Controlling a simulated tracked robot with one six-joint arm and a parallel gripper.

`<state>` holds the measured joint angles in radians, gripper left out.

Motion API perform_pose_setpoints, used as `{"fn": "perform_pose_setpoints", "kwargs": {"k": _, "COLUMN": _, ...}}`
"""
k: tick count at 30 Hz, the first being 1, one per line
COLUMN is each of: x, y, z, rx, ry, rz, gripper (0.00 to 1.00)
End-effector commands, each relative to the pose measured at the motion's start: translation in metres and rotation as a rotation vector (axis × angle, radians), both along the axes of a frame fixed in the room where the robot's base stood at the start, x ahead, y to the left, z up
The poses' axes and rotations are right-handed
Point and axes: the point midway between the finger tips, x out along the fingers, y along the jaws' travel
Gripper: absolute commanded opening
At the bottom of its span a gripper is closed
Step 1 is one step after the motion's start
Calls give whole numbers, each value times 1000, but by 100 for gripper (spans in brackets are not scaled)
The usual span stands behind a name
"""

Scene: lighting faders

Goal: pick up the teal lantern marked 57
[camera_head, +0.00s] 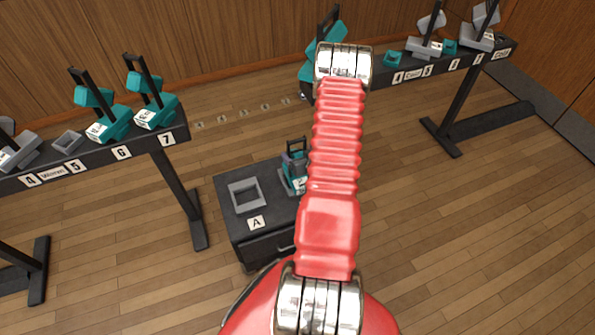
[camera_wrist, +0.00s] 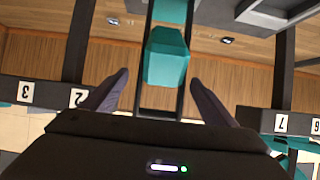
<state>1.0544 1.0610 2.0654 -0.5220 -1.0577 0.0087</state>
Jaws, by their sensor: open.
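Several teal lanterns show; no 57 is readable on any. In the head view, one teal lantern (camera_head: 308,72) is partly hidden behind my red arm at the far rail. Another teal and dark lantern (camera_head: 298,176) stands on the black cabinet, its label partly covered by my arm. Two more, one (camera_head: 110,125) at slot 6 and one (camera_head: 156,110) at slot 7, sit on the left rail. In the wrist view, a teal block (camera_wrist: 166,57) between two dark bars lies beyond and between the fingertips of my open gripper (camera_wrist: 160,77). My gripper is hidden in the head view.
The black cabinet (camera_head: 243,228) bears a grey square frame (camera_head: 244,195) and an A label. The left rail (camera_head: 95,152) and far rail (camera_head: 455,67) hold grey and teal pieces with upright dark handles. Wooden floor (camera_head: 430,230) is clear at right.

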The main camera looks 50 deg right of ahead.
Motion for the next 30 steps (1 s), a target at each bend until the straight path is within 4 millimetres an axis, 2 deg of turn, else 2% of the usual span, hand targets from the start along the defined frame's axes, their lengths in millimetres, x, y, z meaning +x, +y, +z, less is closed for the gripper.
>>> {"fn": "perform_pose_setpoints", "kwargs": {"k": 3, "x": 7, "y": -4, "z": -5, "rx": 0, "ry": 0, "rz": 0, "gripper": 80}}
{"fn": "perform_pose_setpoints", "kwargs": {"k": 16, "x": 11, "y": -5, "z": -7, "rx": 0, "ry": 0, "rz": 1, "gripper": 80}}
{"fn": "perform_pose_setpoints", "kwargs": {"k": 24, "x": 34, "y": -18, "z": -26, "rx": 0, "ry": 0, "rz": 2, "gripper": 80}}
{"fn": "perform_pose_setpoints", "kwargs": {"k": 30, "x": 46, "y": -24, "z": -33, "rx": 0, "ry": 0, "rz": 1, "gripper": 80}}
